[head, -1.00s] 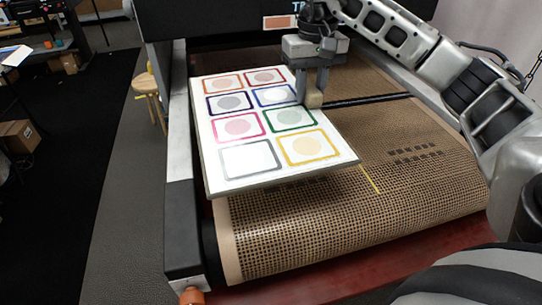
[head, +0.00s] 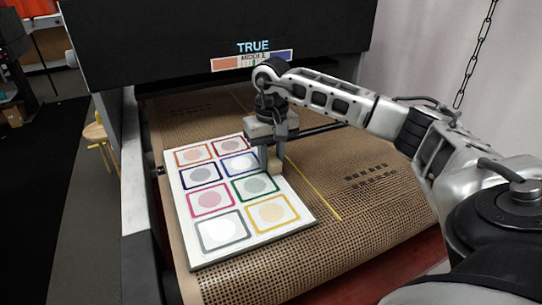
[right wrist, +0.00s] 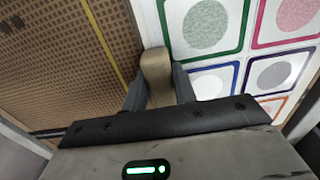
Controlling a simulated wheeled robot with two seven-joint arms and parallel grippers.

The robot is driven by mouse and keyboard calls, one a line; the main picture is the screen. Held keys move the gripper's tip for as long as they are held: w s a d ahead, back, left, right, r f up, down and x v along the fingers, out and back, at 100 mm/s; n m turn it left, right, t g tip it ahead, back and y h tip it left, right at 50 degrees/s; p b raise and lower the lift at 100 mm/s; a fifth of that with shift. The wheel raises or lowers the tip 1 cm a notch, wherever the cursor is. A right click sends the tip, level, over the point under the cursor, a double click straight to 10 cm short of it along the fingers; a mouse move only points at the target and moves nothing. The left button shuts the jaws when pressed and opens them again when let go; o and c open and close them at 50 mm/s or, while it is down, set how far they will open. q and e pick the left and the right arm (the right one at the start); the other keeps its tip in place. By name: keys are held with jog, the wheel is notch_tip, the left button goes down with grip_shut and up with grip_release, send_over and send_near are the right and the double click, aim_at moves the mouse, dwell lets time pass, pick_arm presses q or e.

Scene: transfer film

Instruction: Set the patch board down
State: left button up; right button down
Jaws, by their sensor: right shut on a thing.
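The patch board (head: 184,222) is a white panel with several colour-framed patches, each holding a round or blank swatch. In the head view it is over the left part of the brown perforated belt (head: 370,215), close to its surface; I cannot tell whether it touches all along. My right gripper (head: 272,165) is at the board's right edge, shut on a tan block-like grip there. In the right wrist view the grip (right wrist: 157,72) is between the fingers, with the board (right wrist: 245,58) to its right. My left gripper is not in view.
A dark machine housing (head: 190,45) with a lit "TRUE" sign stands behind the belt. A metal side rail (head: 135,190) runs along the left. A yellow line (head: 315,190) crosses the belt right of the board. The belt's right part is clear. A stool (head: 97,135) stands at left.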

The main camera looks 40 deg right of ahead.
jog(key=shift+r, duration=0.1)
jog(key=c, duration=1.1)
grip_release()
notch_tip(320, 180, up, 12)
